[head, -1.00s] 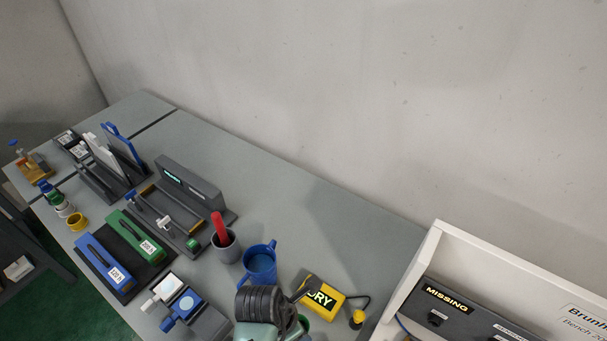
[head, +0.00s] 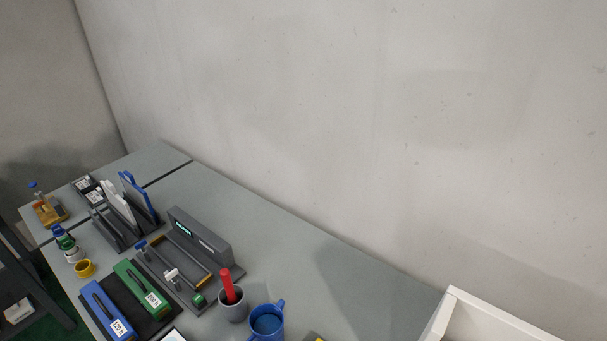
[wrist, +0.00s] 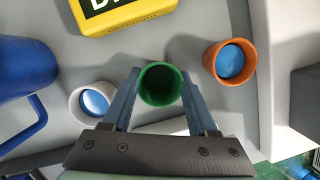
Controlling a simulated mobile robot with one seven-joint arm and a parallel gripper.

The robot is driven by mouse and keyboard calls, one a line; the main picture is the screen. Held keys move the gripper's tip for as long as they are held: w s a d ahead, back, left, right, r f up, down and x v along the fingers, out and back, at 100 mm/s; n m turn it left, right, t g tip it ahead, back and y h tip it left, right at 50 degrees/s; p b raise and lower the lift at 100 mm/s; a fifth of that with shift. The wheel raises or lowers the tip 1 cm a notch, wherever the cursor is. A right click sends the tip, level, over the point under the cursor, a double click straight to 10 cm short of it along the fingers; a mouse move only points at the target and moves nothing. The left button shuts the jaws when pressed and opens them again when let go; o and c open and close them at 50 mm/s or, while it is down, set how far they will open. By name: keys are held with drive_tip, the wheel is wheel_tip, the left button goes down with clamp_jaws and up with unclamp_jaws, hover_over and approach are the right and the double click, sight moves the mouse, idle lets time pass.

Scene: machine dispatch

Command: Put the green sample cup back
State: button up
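The green sample cup (wrist: 160,84) shows in the wrist view, upright, seen from above into its dark, seemingly empty inside. My gripper (wrist: 160,78) has one blue finger on each side of it. Both fingers appear to touch its wall, so the gripper looks shut on the cup. Whether the cup rests on the grey surface or is just above it cannot be told. The head view now shows neither the gripper nor this cup.
A white cup (wrist: 92,102) and an orange cup (wrist: 229,62), both with blue inside, stand close on either side. A yellow box (wrist: 122,12) and a blue mug (wrist: 22,70) are near. In the head view a grey holder (head: 233,308) holds a red-handled item.

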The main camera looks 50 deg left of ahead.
drive_tip(key=o, duration=0.4)
drive_tip(key=shift+o, duration=0.2)
drive_tip(key=v, duration=1.2)
drive_tip(key=shift+r, duration=0.2)
drive_tip(key=shift+w, duration=0.1)
